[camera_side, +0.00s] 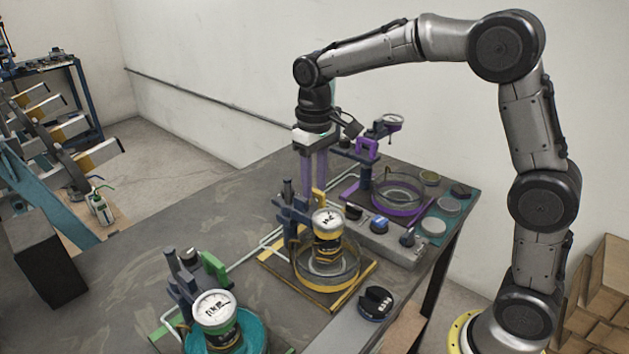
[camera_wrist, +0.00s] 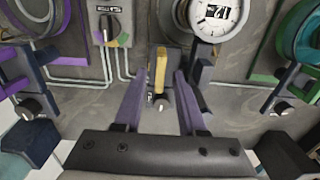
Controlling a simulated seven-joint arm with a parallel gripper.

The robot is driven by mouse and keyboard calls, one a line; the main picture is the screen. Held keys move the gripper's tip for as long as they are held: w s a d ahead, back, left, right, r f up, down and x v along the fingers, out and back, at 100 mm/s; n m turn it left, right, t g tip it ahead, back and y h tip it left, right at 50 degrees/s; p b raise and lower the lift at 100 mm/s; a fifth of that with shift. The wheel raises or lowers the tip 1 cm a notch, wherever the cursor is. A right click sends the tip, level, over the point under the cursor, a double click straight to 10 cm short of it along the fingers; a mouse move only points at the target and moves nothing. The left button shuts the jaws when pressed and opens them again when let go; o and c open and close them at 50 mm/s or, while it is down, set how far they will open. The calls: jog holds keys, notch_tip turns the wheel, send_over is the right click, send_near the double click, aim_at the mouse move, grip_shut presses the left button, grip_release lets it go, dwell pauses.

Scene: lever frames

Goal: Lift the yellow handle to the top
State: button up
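The yellow handle (camera_side: 319,198) is a short upright bar on the middle dark-blue lever frame (camera_side: 291,215), beside a white-faced gauge (camera_side: 327,219). In the wrist view the yellow handle (camera_wrist: 161,61) lies ahead of and between my fingertips, with a gap on each side. My gripper (camera_side: 314,184) has two purple fingers pointing down and is open and empty. It also shows in the wrist view (camera_wrist: 160,76). In the side view the fingertips are close to the handle's top. I cannot tell how far apart they are in depth.
A purple lever frame (camera_side: 367,148) stands behind and a green one (camera_side: 214,266) in front, each with a gauge. A grey box with knobs (camera_side: 380,240) sits right of the yellow ring (camera_side: 345,278). A black dial (camera_side: 376,302) lies near the table edge.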

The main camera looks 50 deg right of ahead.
grip_shut()
dwell(1.2)
